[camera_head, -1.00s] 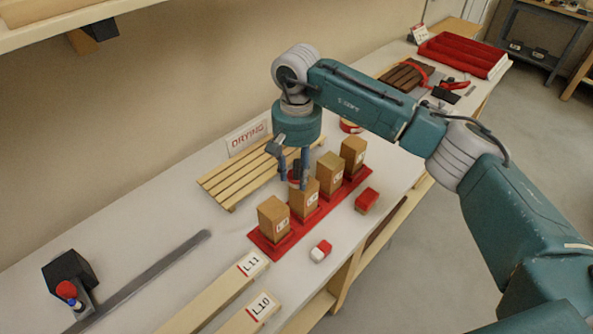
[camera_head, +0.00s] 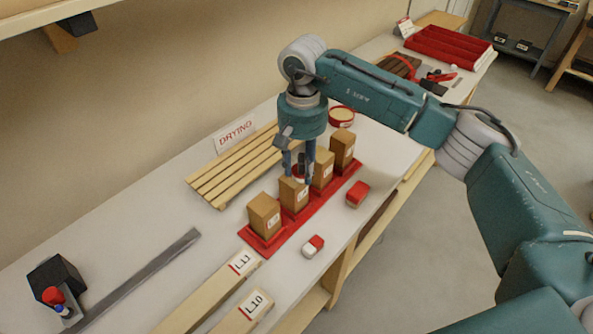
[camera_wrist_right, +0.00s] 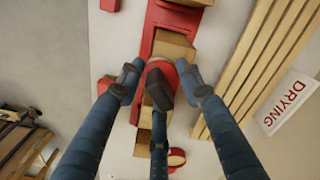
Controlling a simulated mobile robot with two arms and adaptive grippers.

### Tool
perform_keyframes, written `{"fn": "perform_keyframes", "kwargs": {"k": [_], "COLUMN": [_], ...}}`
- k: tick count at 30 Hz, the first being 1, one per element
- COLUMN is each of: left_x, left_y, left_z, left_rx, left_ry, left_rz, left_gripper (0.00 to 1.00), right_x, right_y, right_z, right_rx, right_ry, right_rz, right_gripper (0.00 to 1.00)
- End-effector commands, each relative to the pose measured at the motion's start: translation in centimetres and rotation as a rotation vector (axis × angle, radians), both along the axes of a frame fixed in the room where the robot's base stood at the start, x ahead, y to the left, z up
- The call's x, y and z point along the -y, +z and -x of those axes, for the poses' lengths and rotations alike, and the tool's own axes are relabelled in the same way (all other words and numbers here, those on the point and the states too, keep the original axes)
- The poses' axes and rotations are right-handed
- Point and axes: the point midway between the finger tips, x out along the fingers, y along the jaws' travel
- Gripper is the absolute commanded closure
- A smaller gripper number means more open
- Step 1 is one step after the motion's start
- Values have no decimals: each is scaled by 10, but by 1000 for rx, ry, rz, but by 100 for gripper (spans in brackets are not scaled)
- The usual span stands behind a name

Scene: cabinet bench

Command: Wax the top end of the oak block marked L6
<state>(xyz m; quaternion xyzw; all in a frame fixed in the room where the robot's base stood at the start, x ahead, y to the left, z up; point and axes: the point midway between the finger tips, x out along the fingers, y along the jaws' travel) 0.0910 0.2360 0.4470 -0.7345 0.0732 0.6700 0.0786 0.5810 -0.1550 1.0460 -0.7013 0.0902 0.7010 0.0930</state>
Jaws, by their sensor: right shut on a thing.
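Several oak blocks stand upright in a row on a red rack: a front one (camera_head: 264,214), a second one (camera_head: 293,194), a third one (camera_head: 322,170) and a rear one (camera_head: 343,147). Their small white labels are too small to read, so I cannot tell which is L6. My right gripper (camera_head: 300,172) points down over the second block, its fingers shut on a small red round pad, which shows between them in the right wrist view (camera_wrist_right: 167,71). I cannot tell whether the pad touches the block's top. My left gripper is not in view.
A slatted wooden rack (camera_head: 230,170) with a DRYING sign (camera_head: 235,134) lies behind the row. A round red tin (camera_head: 341,116) stands at its far end. A red block (camera_head: 357,194) and a red-and-white piece (camera_head: 313,246) lie in front. Boards L11 (camera_head: 212,288) and L10 (camera_head: 243,311) lie at front.

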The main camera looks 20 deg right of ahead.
Motion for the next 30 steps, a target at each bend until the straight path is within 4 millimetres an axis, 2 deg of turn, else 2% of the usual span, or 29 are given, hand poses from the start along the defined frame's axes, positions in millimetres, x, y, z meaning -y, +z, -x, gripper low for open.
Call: {"fn": "perform_keyframes", "kwargs": {"k": [13, 26, 30], "left_x": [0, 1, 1], "left_y": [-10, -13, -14], "left_z": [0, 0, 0], "left_rx": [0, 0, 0], "left_ry": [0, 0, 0], "left_rz": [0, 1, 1], "left_gripper": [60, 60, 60], "right_x": [-14, -34, -33], "right_y": [0, -1, -2], "right_z": [-22, -8, -7], "right_rx": [0, -1, -1], "right_ry": [0, 1, -1], "right_rz": [1, 2, 2], "right_gripper": [85, 85, 85]}}
